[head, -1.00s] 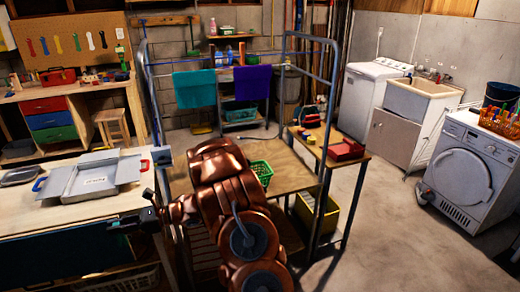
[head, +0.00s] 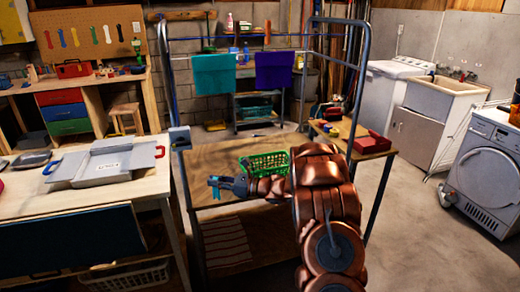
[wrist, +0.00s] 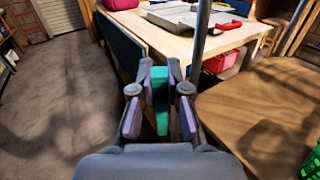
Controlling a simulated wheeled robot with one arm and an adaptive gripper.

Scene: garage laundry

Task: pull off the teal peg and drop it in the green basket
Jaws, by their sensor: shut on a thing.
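The teal peg (wrist: 161,88) stands between the finger pads of my gripper (wrist: 160,98) in the wrist view. My gripper is shut on it. The peg looks clear of any line or cloth there. In the head view my gripper (head: 215,186) is above the wooden tabletop, left of the green basket; the peg is too small to make out clearly there. The green basket (head: 264,165) sits on the wooden top, partly hidden by my arm. Its edge also shows at the lower right of the wrist view (wrist: 312,163).
The wooden tabletop (head: 215,158) has tall metal posts and a rail. A teal towel (head: 214,76) and a purple towel (head: 274,71) hang behind. A workbench with a grey tray (head: 100,165) stands left. Concrete floor (head: 420,235) is open at right.

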